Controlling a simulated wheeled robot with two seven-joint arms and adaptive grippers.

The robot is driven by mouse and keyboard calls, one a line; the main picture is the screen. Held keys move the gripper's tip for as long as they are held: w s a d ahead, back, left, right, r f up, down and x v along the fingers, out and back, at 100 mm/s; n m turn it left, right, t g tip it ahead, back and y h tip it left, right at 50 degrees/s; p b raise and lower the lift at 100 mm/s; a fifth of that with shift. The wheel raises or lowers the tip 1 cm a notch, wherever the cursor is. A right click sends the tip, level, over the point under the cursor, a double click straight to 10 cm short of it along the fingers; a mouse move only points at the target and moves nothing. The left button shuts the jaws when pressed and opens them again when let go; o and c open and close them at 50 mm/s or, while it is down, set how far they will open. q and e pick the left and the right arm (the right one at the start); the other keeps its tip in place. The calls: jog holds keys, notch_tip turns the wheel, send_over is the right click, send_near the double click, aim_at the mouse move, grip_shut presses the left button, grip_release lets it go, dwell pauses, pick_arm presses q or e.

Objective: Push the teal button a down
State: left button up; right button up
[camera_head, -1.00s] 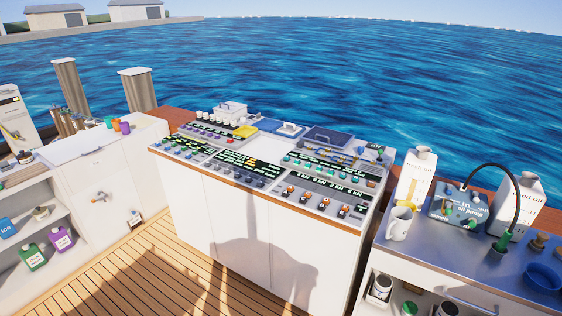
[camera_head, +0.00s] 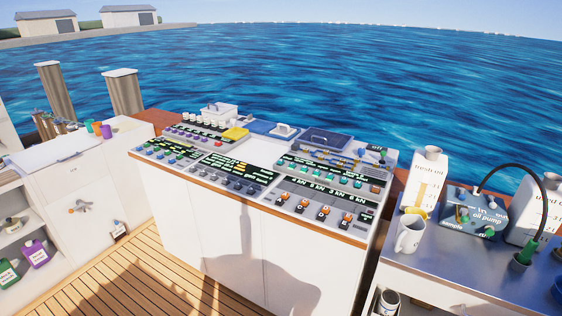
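A row of small teal buttons (camera_head: 329,175) sits on the right-hand upper panel of the console (camera_head: 250,240), below a green-lettered black display strip. The letters on single buttons are too small to read, so I cannot tell which one is button a. Whether any of them is pressed cannot be told. Neither of my grippers shows in the head view.
The console top also carries purple buttons, grey knobs, orange switches and a yellow block (camera_head: 235,134). A steel counter (camera_head: 440,262) with a white mug (camera_head: 409,234) and an oil pump box (camera_head: 474,213) stands right. Wooden deck (camera_head: 150,270) lies open in front.

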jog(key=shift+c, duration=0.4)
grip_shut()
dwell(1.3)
